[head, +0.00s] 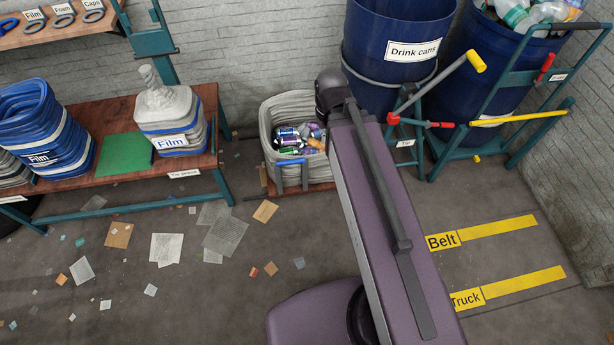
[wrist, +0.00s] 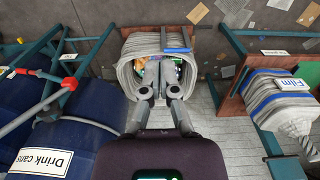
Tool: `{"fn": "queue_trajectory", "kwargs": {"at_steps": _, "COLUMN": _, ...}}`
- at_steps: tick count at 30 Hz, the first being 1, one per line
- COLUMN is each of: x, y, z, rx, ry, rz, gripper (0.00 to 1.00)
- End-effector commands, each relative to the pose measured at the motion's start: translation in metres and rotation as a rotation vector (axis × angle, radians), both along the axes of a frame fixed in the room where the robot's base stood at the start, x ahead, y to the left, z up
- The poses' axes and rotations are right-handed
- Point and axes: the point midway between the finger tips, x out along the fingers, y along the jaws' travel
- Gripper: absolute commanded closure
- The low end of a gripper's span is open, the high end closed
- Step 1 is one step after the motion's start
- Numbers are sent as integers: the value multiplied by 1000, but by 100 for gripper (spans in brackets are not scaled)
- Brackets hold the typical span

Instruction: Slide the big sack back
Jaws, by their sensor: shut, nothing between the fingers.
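The big sack (head: 268,130) is a grey, thick-rimmed open bag with crushed cans (head: 300,135) inside. My gripper (wrist: 159,84) is shut and empty. Its fingers overlap the sack's near side and part of its opening; I cannot tell whether they touch it. The gripper does not show in the head view.
A blue drink cans bin (head: 375,75) stands close right of the sack, with a wheeled frame (head: 420,150) beside it. The bench (head: 110,185) with film sacks is at left. Scraps litter the floor. Yellow Belt and Truck strips (head: 500,228) mark the right floor.

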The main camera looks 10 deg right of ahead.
Motion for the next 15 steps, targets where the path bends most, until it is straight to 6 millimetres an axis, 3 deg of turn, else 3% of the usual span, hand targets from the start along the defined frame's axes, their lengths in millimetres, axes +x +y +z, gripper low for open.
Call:
{"fn": "queue_trajectory", "kwargs": {"at_steps": 6, "x": 0, "y": 0, "z": 0, "rx": 0, "ry": 0, "rz": 0, "gripper": 97}}
{"fn": "queue_trajectory", "kwargs": {"at_steps": 11, "x": 2, "y": 0, "z": -3, "rx": 0, "ry": -1, "rz": -7, "gripper": 50}}
{"fn": "queue_trajectory", "kwargs": {"at_steps": 15, "x": 8, "y": 1, "z": -14, "rx": 0, "ry": -5, "rz": -34, "gripper": 50}}
